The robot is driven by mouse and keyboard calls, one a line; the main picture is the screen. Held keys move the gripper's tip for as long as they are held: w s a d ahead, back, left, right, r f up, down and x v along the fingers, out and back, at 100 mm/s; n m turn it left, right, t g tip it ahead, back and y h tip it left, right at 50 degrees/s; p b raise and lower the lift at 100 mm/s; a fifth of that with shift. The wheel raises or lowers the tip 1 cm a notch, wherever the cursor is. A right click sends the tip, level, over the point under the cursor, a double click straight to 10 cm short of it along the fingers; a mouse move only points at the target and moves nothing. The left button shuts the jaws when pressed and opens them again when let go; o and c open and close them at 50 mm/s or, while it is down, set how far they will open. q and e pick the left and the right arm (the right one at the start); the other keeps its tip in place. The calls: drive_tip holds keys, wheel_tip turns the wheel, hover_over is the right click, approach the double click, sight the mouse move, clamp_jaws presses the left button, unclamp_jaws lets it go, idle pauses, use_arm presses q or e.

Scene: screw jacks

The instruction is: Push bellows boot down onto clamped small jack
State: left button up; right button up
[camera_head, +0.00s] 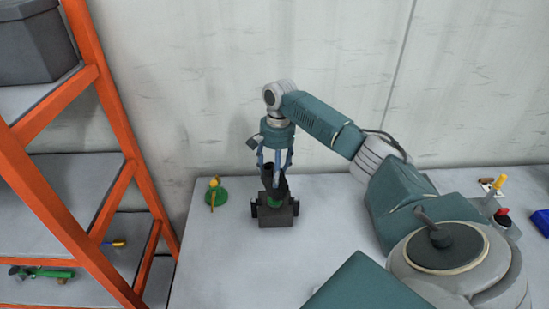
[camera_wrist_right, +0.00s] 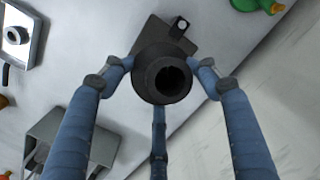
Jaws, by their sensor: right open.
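The black bellows boot (camera_head: 270,179) stands upright over the dark vise (camera_head: 276,213) on the bench. A bit of green, which looks like the small jack (camera_head: 274,192), shows at the boot's lower end; most of the jack is hidden. My right gripper (camera_head: 275,165) points straight down just above the boot, with its blue fingers around the boot's top. In the right wrist view the boot (camera_wrist_right: 150,88) shows its round dark opening between the spread fingers (camera_wrist_right: 160,82). The vise (camera_wrist_right: 178,33) shows behind it. I cannot tell whether the fingers touch the boot. My left gripper is out of view.
A green jack with a yellow part (camera_head: 216,194) stands left of the vise. An orange rack (camera_head: 110,110) borders the bench's left side. A yellow-handled item (camera_head: 495,187), a red button (camera_head: 502,212) and a blue box (camera_head: 541,222) are at the right. The wall is close behind.

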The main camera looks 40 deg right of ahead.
wheel_tip(320, 180, up, 12)
drive_tip(key=shift+d, duration=0.45)
